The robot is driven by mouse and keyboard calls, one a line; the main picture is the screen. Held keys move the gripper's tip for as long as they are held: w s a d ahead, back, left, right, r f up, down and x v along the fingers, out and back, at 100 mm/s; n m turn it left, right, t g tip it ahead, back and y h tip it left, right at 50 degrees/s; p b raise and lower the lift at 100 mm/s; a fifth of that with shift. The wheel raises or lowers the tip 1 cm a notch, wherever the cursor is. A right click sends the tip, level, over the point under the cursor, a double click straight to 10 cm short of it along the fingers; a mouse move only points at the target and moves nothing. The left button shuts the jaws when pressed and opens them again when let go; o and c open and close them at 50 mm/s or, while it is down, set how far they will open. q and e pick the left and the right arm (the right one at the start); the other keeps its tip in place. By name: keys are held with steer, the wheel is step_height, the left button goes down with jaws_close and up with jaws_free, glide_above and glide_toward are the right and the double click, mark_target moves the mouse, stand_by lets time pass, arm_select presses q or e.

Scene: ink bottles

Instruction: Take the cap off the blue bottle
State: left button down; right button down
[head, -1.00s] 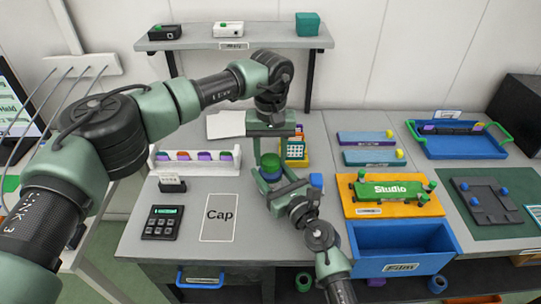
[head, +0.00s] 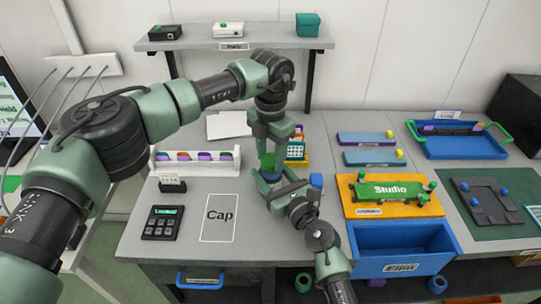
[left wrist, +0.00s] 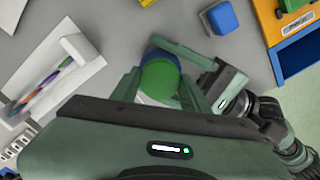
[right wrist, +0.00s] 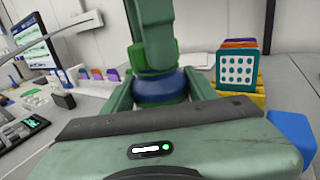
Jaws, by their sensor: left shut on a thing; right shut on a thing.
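The blue bottle (right wrist: 160,92) stands upright, its round blue body showing between my right gripper's fingers in the right wrist view. A bit of its blue body also shows beside the cap in the left wrist view (left wrist: 156,54). Its green cap (left wrist: 162,78) is on top. My left gripper (head: 268,157) points down from above and is shut on the green cap. My right gripper (head: 271,184) comes in low from the front and is shut on the bottle's body. Fingers hide much of both. I cannot tell whether cap and bottle still touch.
A blank-looking sheet marked "Cap" (head: 219,228) lies clear to the left. A small blue object (head: 316,181) stands close on the right of my right gripper. A calculator-like device (head: 162,223), a white rack (head: 167,165) and an open blue drawer (head: 402,267) are around.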

arm_select(q)
steer(key=n, duration=1.1)
steer(key=shift+n, duration=0.3)
steer(key=n, duration=0.4)
steer(key=shift+n, duration=0.3)
steer(key=n, duration=0.6)
steer(key=shift+r, duration=0.1)
steer(key=shift+r, duration=0.1)
steer(key=shift+r, duration=1)
